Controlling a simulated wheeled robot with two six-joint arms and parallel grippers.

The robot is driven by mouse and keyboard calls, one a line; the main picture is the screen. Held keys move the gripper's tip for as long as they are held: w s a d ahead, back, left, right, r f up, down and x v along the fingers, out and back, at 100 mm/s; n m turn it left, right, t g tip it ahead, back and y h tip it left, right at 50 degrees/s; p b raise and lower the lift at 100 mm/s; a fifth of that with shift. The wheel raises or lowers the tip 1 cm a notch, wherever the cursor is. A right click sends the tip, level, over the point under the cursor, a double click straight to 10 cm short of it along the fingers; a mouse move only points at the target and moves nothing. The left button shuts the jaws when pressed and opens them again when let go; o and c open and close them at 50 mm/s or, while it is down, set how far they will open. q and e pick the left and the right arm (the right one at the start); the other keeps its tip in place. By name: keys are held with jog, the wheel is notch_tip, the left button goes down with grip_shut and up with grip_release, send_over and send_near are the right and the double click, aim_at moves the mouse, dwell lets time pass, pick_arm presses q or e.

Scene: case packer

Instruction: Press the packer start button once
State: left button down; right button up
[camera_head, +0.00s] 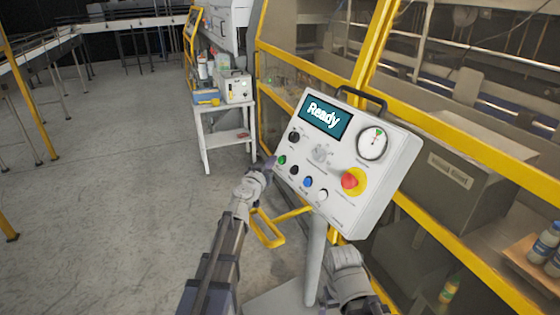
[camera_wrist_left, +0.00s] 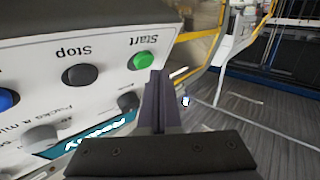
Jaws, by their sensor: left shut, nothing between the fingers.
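The white control panel (camera_head: 340,200) stands on a grey post, tilted, with a screen (camera_head: 325,115) reading "Ready". The green start button (camera_head: 282,160) is at its lower left edge. In the left wrist view the green button (camera_wrist_left: 141,60) sits under the upside-down label "Start", beside the black Stop button (camera_wrist_left: 80,74). My left gripper (camera_head: 269,164) is shut and empty, at the panel's left edge close to the green button. In the left wrist view its fingertips (camera_wrist_left: 160,76) appear just beside the button. I cannot tell whether they touch. My right gripper's fingers are not visible.
A red emergency stop (camera_head: 350,181) on a yellow base, a blue button (camera_head: 308,182) and a white button (camera_head: 321,194) share the panel. A yellow-framed machine enclosure (camera_head: 450,155) stands behind it. A small white table (camera_head: 225,137) stands farther back. The floor at left is clear.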

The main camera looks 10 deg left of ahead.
pick_arm(q)
jog(key=shift+w+d, duration=0.1)
jog(key=shift+w+d+f, duration=0.15)
jog(key=shift+d+f, duration=0.05)
